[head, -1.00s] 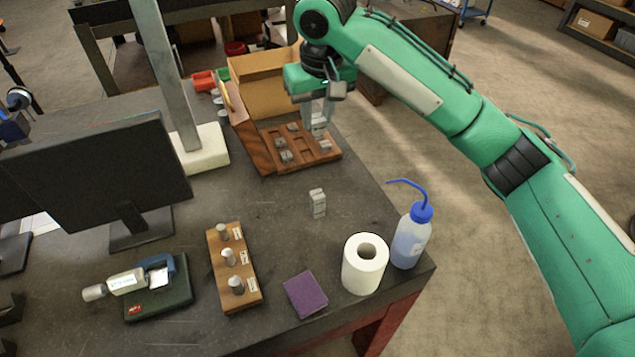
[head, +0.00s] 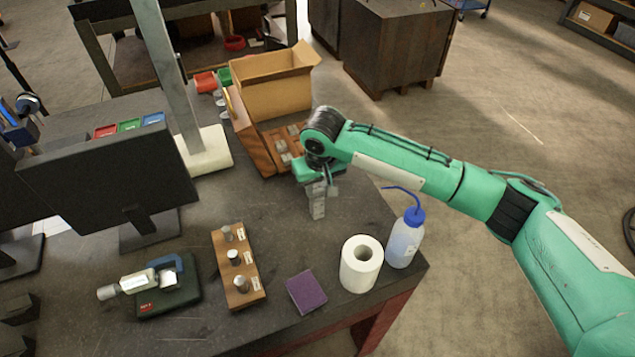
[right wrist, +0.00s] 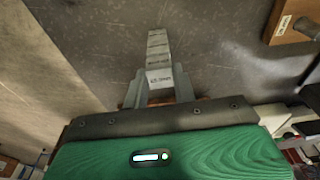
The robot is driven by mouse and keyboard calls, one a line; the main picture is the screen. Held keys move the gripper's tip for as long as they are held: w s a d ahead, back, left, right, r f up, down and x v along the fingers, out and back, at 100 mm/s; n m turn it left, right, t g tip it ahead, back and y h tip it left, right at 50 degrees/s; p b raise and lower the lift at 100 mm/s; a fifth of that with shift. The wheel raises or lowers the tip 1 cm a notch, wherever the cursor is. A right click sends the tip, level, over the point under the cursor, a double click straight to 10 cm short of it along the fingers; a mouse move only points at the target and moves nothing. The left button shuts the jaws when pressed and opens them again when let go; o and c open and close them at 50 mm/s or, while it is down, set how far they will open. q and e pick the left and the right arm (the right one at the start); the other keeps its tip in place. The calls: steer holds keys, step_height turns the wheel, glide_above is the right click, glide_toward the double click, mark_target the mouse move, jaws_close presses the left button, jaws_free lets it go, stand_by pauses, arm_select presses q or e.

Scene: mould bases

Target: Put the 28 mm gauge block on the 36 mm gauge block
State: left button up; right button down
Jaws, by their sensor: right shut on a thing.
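My right gripper (head: 317,188) is shut on a small grey gauge block (right wrist: 160,78), the one bearing a dark label in the right wrist view. The print is too small to read. A short upright stack of grey gauge blocks (head: 318,211) stands on the table below the gripper. It also shows in the right wrist view (right wrist: 158,46), in line with the held block. I cannot tell whether the held block touches the stack's top or which block is the 36 mm one. My left gripper is not in view.
A brown block tray (head: 270,152) is partly hidden behind my right arm, beside a cardboard box (head: 272,88). A paper roll (head: 361,265), a wash bottle (head: 405,243) and a purple pad (head: 306,292) stand nearer. A wooden pin holder (head: 242,284) is left. Bare table surrounds the stack.

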steer(key=shift+f, duration=0.15)
steer(key=c, duration=1.1)
jaws_free()
steer(key=r+b, duration=0.1)
steer(key=r, duration=0.3)
steer(key=s+r+b, duration=0.1)
steer(key=r, duration=0.3)
steer(key=r+b, duration=0.1)
steer(key=r, duration=0.3)
steer(key=shift+s+d, duration=0.35)
steer(key=shift+f, duration=0.1)
